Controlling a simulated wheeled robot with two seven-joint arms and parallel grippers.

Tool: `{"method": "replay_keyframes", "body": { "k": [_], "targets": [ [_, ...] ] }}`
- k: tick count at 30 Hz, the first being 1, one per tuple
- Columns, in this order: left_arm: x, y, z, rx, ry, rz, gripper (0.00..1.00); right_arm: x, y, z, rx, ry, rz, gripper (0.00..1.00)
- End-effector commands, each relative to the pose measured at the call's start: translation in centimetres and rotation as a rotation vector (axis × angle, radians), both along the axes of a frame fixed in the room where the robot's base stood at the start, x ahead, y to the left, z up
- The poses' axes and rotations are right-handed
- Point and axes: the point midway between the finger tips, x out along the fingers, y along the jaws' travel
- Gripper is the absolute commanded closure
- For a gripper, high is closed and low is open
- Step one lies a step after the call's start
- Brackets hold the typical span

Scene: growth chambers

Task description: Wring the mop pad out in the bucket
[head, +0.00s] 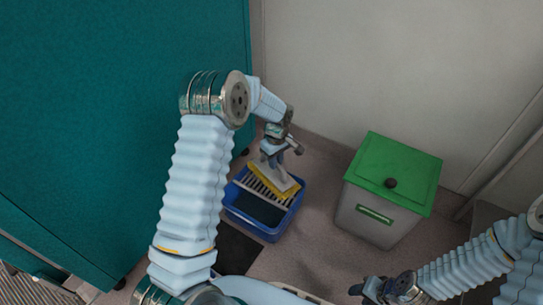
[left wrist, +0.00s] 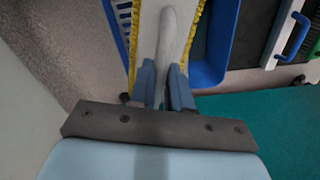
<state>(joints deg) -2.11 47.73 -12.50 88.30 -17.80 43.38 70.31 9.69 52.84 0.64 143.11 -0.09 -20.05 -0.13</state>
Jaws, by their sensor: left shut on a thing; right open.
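The mop pad (head: 289,193) is yellow, under a pale plate with a grey handle. It lies over the slatted wringer at the back of the blue bucket (head: 262,232); whether it presses on the slats I cannot tell. My left gripper (head: 272,153) is shut on the mop's grey handle. In the left wrist view, its blue fingers (left wrist: 165,83) grip the handle (left wrist: 172,45), with the pad's yellow edge (left wrist: 133,45) on both sides and the blue bucket (left wrist: 210,72) beneath. My right gripper (head: 371,289) is open and empty at the lower right, apart from the bucket.
A pale bin with a green lid (head: 392,172) stands right of the bucket. A large teal cabinet (head: 110,120) fills the left. A light wall (head: 400,70) is behind. Bare floor (head: 315,235) lies between the bucket and the bin.

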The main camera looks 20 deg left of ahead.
Motion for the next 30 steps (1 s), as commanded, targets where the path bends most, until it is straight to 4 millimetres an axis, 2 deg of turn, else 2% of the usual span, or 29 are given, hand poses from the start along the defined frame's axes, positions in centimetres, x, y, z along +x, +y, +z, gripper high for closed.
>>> {"method": "replay_keyframes", "body": {
  "k": [1,4,7,10,17,30],
  "targets": [
    [1.2,0.9,0.1,-0.008,-0.007,0.102,1.00,0.0,-0.1,-1.5,-0.001,0.001,-0.001,0.57],
    [2.5,1.9,1.7,-0.021,-0.004,0.250,1.00,0.0,-0.1,-2.1,-0.001,0.001,-0.002,0.57],
    [2.9,2.3,2.5,-0.026,-0.002,0.315,1.00,0.0,-0.2,-2.3,-0.001,0.001,-0.003,0.57],
    [2.9,2.3,2.4,-0.027,0.000,0.326,1.00,0.0,-0.1,-2.4,-0.001,0.001,-0.003,0.57],
    [2.9,2.3,0.6,-0.027,0.001,0.323,1.00,0.0,-0.1,-3.6,0.001,0.002,-0.002,0.57],
    [2.9,2.3,-4.5,-0.027,0.000,0.321,1.00,0.2,-0.1,-7.1,0.000,-0.005,-0.006,0.57]
  ]
}}
